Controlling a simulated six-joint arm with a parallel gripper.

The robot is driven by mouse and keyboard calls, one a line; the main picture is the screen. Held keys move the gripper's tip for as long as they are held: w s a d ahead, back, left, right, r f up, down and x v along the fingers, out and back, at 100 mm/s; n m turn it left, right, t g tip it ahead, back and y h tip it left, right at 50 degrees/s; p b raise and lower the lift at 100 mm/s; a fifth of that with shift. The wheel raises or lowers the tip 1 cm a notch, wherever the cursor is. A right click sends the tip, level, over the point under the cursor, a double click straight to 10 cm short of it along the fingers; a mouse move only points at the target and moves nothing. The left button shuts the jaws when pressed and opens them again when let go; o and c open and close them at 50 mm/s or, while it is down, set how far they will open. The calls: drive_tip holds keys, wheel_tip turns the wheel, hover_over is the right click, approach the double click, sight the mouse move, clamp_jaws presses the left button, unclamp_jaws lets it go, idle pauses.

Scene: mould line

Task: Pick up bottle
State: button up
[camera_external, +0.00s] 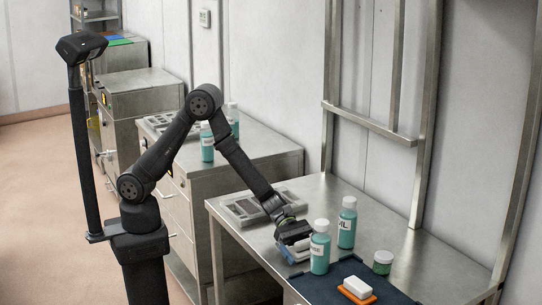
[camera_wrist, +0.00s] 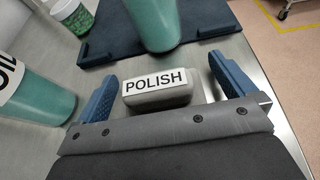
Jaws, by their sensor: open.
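My gripper (camera_external: 293,251) is low over the front part of the steel table, with its blue jaws near the left side of a teal bottle (camera_external: 320,258) with a white cap and label. In the wrist view my gripper (camera_wrist: 161,68) has its two jaws spread wide. A grey block labelled POLISH (camera_wrist: 158,90) shows between them; I cannot tell if they touch it. A teal bottle (camera_wrist: 158,20) stands beyond the jaws, its top out of frame. A second teal bottle (camera_external: 347,227) stands behind the first, and a labelled bottle (camera_wrist: 35,97) shows at the wrist view's left.
A dark mat (camera_external: 322,289) lies on the table (camera_external: 232,212), with an orange-and-white item (camera_external: 357,288) on it. A small green jar (camera_external: 382,263) stands to the right. A grey tray (camera_external: 240,210) is farther back. More bottles (camera_external: 207,145) stand on the rear cabinet.

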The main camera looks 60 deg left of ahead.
sight(303, 253)
drive_tip(key=shift+d, duration=0.15)
drive_tip(key=c, duration=1)
drive_tip(key=shift+r, duration=0.45)
drive_tip(key=r, duration=0.2)
drive_tip(key=s+r, duration=0.1)
drive_tip(key=r, duration=0.1)
drive_tip(key=s+r, duration=0.5)
drive_tip(key=s, duration=0.5)
drive_tip(key=w+a+r+n+t, duration=0.1)
drive_tip(key=w+a+n+t, duration=0.35)
drive_tip(key=w+a, duration=0.65)
drive_tip(key=shift+t+y, duration=0.25)
drive_tip(key=shift+y, duration=0.25)
drive_tip(key=w+a+f, duration=0.1)
drive_tip(key=w+f, duration=0.1)
drive_tip(key=w, duration=0.2)
drive_tip(key=w+a+f, duration=0.1)
drive_tip(key=w+f, duration=0.1)
drive_tip(key=w, duration=0.2)
drive_tip(key=w+a+f, duration=0.1)
drive_tip(key=w+f, duration=0.1)
drive_tip(key=w, duration=0.3)
drive_tip(key=shift+f, duration=2.35)
